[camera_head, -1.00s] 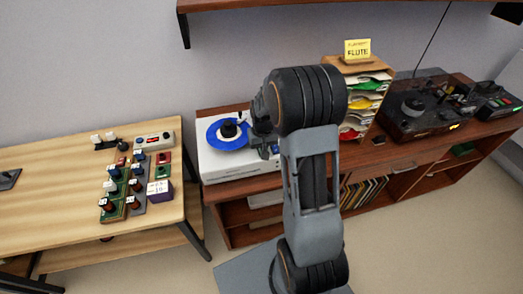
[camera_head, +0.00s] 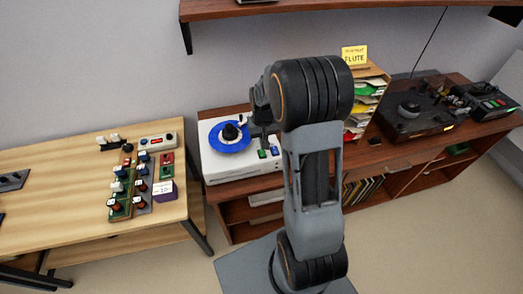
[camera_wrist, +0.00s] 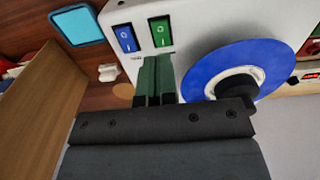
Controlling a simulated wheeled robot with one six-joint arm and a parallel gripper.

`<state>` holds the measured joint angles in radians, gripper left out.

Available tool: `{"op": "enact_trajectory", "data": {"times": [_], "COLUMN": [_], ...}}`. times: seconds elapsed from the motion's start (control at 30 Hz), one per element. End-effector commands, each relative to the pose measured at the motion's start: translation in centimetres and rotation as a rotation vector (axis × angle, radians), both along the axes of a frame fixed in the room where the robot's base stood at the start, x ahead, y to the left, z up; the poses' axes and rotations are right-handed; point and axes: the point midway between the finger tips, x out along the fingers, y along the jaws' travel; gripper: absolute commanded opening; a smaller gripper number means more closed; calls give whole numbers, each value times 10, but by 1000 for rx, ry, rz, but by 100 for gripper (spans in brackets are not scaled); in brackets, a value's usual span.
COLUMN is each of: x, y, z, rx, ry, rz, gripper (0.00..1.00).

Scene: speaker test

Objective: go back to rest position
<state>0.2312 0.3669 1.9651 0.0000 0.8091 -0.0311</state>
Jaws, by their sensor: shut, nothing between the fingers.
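My gripper (camera_wrist: 155,82) is shut and empty in the wrist view, its two fingers together in front of the white record player (camera_wrist: 125,12). In the head view my arm's upper part hides most of the gripper. The record player (camera_head: 217,172) carries a blue disc (camera_head: 231,138) with a black centre knob. A blue button (camera_wrist: 126,38) and a green button (camera_wrist: 160,31) sit on its top near my fingertips. The fingers appear above the player; I cannot tell the exact gap.
A wooden table (camera_head: 60,180) with several switch and knob modules stands on the left. A brown sideboard (camera_head: 400,155) bears the player, a paper sorter (camera_head: 378,75) with a yellow "FLUTE" note (camera_head: 354,55), and a dark tape machine (camera_head: 420,115). A shelf (camera_head: 300,8) hangs above.

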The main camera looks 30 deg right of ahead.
Motion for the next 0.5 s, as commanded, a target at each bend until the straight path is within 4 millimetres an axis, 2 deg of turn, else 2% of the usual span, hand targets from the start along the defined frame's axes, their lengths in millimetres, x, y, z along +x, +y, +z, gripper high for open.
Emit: {"op": "enact_trajectory", "data": {"times": [0.4, 0.5], "x": [0, -7], "y": [0, 2], "z": [-1, -4], "rx": [0, 6], "ry": [0, 23], "rz": [-1, -7], "gripper": [0, 0]}}
